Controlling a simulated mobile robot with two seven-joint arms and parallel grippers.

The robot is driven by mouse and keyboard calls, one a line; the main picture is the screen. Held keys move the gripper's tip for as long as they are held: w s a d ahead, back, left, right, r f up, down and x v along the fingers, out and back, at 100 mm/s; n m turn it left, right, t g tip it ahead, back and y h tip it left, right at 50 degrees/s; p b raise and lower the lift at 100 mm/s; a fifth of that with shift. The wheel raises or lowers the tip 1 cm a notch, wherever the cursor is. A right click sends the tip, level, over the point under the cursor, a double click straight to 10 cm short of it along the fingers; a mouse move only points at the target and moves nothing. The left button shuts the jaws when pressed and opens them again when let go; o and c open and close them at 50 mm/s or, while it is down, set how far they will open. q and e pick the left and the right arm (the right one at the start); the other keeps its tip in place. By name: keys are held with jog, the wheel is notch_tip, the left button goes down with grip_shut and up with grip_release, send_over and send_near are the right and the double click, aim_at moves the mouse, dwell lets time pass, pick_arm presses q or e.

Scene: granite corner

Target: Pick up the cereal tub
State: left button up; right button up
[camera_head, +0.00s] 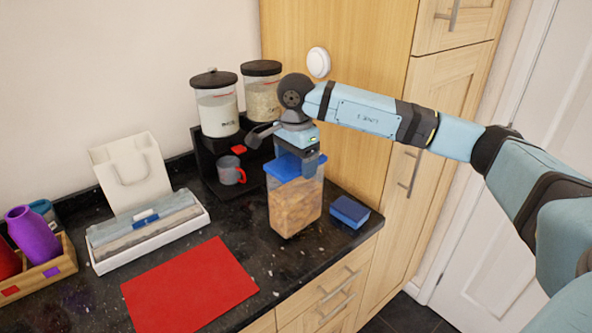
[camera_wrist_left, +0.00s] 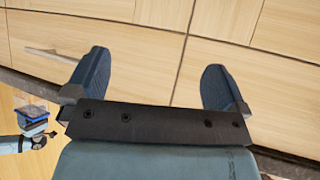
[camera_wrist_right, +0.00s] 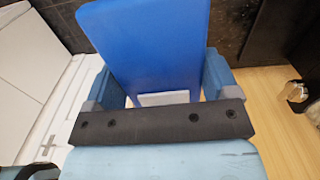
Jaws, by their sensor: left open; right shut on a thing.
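The cereal tub (camera_head: 294,205) is a clear container of brown cereal with a blue lid. It is upright over the right part of the dark counter; I cannot tell whether its base touches the counter. My right gripper (camera_head: 300,160) comes down on the tub from above and is shut on it at the lid. In the right wrist view the blue lid (camera_wrist_right: 150,45) lies between the two fingers. My left gripper (camera_wrist_left: 155,85) is open and empty in the left wrist view, in front of wooden cupboard fronts. It does not show in the head view.
A blue box (camera_head: 349,211) lies right of the tub near the counter edge. Behind are a black stand (camera_head: 204,160) with two jars and a red-grey mug (camera_head: 230,170). A red mat (camera_head: 188,287) lies front left. A tall wooden cupboard (camera_head: 340,130) stands close behind.

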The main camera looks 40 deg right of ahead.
notch_tip(320, 180, up, 18)
jog(key=w+d+r+p, duration=0.1)
jog(key=w+d+p, duration=0.3)
jog(key=w, duration=0.7)
notch_tip(320, 180, down, 20)
jog(key=p, duration=0.3)
jog(key=shift+w+a+m+p, duration=0.15)
jog(key=shift+a+m+p, duration=0.15)
jog(key=shift+a+p, duration=0.1)
jog(key=shift+f, duration=0.1)
